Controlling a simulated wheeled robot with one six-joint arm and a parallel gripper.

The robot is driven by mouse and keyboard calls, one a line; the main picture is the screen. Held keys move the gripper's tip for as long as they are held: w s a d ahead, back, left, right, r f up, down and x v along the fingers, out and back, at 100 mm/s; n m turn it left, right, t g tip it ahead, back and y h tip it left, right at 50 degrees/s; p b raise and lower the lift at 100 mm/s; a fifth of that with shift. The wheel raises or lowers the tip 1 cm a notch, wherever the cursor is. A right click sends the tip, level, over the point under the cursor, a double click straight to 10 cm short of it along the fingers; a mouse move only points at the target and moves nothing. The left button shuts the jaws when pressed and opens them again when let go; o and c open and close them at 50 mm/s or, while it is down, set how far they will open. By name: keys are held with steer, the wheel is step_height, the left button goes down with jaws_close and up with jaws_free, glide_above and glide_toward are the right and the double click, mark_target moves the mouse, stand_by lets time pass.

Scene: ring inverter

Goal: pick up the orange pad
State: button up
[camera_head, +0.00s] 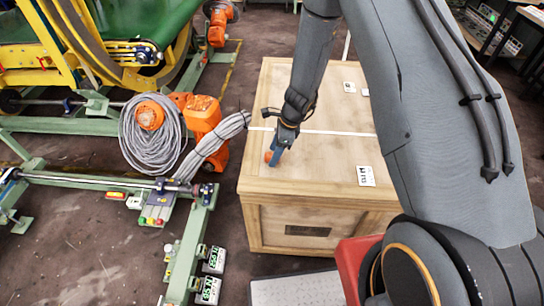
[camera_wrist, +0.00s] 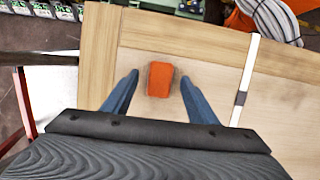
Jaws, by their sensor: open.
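The orange pad (camera_wrist: 160,80) lies on the top of a wooden crate (camera_head: 325,90). In the wrist view it is a small orange block between the two blue fingers of my gripper (camera_wrist: 160,84), with a gap on each side. The fingers are open, and I see no contact with the pad. In the head view my gripper (camera_head: 272,152) is low over the crate's left part, and only a little of the orange pad (camera_head: 268,157) shows beside the fingers. The rest is hidden behind them.
A white strip (camera_head: 340,133) crosses the crate top. White labels (camera_head: 365,176) lie on it. Left of the crate stand an orange machine (camera_head: 205,115), a coiled grey cable (camera_head: 152,140) and green rails (camera_head: 190,240). The middle of the crate top is clear.

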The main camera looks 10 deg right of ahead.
steer(key=shift+a+f, duration=0.1)
steer(key=shift+f, duration=0.25)
steer(key=c, duration=1.1)
steer(key=shift+r, duration=0.1)
step_height(320, 180, up, 10)
steer(key=shift+f+b, duration=0.1)
steer(key=shift+b, duration=0.8)
steer(key=shift+o, duration=0.9)
steer(key=shift+c, duration=0.5)
